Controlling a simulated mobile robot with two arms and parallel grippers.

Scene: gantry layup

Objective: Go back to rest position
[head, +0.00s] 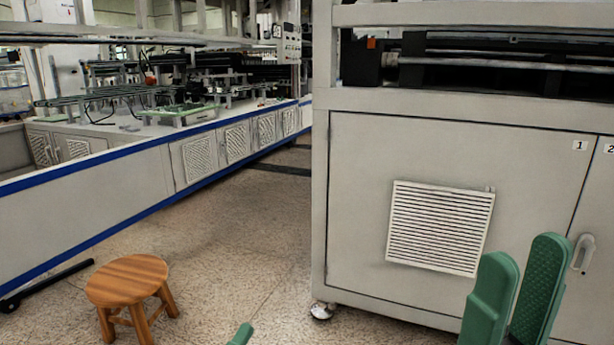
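My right gripper (516,292) shows at the lower right as two green fingers with a gap between their tips. It is open and nothing is between the fingers. It appears in front of the grey machine cabinet. Of my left gripper (241,335), only a small green fingertip shows at the bottom edge, left of the middle. The rest of it is out of the picture, so its opening is hidden.
A grey machine cabinet (360,200) with a white vent (440,227) fills the right side. A wooden stool (128,282) stands at the lower left. A long blue-edged machine line (90,195) runs along the left. The speckled floor (250,240) between them is clear.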

